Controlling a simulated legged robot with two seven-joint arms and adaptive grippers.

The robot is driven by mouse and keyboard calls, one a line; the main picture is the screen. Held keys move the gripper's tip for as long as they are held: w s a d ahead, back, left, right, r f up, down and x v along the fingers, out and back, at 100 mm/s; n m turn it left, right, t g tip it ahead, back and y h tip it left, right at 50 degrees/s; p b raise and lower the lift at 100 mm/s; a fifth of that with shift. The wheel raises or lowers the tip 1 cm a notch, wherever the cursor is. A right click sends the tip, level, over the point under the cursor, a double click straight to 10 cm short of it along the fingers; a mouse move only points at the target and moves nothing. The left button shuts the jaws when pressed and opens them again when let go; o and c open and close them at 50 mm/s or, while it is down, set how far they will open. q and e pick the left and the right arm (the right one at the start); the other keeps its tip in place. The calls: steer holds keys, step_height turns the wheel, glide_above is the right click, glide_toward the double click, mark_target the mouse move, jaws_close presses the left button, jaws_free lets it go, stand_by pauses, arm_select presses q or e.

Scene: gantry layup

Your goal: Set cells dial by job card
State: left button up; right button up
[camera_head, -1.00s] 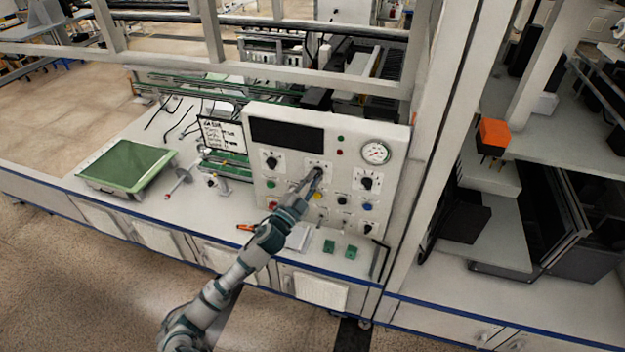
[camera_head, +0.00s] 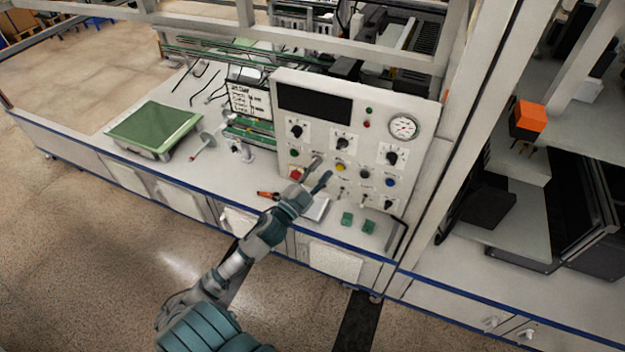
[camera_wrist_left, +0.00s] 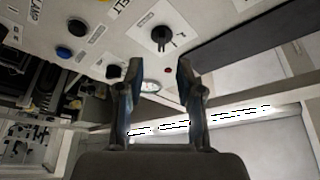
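The white control panel (camera_head: 365,125) stands on the bench, with black dials at its upper left (camera_head: 297,131), upper middle (camera_head: 343,143), right (camera_head: 392,157) and lower right (camera_head: 388,205). Their labels are too small to read here, so I cannot tell which is the cells dial. A white card with dark text (camera_head: 250,100) stands left of the panel; its text is not legible. My left gripper (camera_head: 319,172) is open and empty, in front of the panel below the upper middle dial. In the left wrist view, a black dial (camera_wrist_left: 162,38) lies beyond the open fingers (camera_wrist_left: 159,75), apart from them.
A gauge (camera_head: 403,127) and coloured buttons, including a red one (camera_head: 295,174), are on the panel. A green-topped tray (camera_head: 152,128) is at left. Two green blocks (camera_head: 347,219) and an orange-handled tool (camera_head: 268,195) lie before the panel. A frame post (camera_head: 470,130) rises at right.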

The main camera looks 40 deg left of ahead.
arm_select(q)
steer(key=v, duration=0.4)
steer(key=shift+w, duration=0.1)
stand_by(0.3)
